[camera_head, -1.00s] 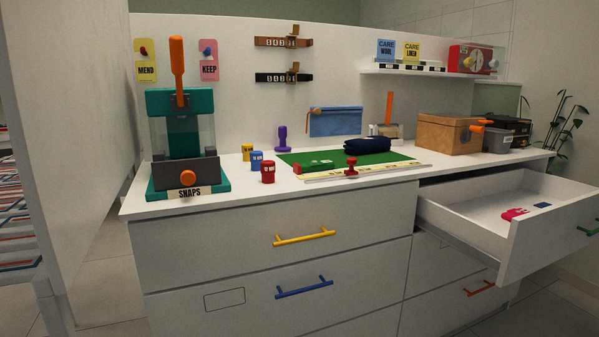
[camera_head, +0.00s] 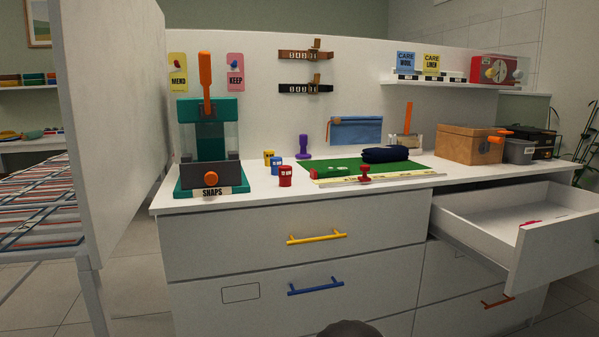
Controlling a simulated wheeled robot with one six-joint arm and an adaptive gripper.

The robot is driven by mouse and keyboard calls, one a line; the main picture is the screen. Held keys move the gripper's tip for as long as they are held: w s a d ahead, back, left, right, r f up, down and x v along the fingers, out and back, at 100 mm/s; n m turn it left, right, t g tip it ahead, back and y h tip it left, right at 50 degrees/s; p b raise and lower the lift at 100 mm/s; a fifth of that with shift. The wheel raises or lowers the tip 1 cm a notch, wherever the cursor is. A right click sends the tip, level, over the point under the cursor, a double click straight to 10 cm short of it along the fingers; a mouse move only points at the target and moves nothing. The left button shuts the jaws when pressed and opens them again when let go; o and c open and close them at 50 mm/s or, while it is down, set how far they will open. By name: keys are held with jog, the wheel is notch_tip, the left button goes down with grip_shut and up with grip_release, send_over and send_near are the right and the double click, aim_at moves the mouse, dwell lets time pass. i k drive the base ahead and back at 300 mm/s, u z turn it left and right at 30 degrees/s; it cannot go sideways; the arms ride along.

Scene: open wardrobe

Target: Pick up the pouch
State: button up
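A flat blue pouch (camera_head: 355,131) with a zip-like top edge and an orange-brown tab at its left end is upright against the back panel, behind the green mat (camera_head: 325,165). A dark navy folded bundle (camera_head: 386,155) lies on the mat in front of it and to its right. My gripper's fingers are not in view. A dark rounded shape (camera_head: 349,328) shows at the bottom edge, and I cannot tell which part it is.
A teal press (camera_head: 208,140) stands at left, with small coloured pots (camera_head: 285,176) and a purple stamp (camera_head: 303,147) beside it. A red-knobbed stamp (camera_head: 365,173) is at the mat's front. A wooden box (camera_head: 470,145) stands right. An open drawer (camera_head: 545,250) juts out below.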

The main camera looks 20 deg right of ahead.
aim_at(331, 171)
jog(key=u, duration=0.1)
jog(key=i, duration=0.85)
jog(key=z, duration=1.6)
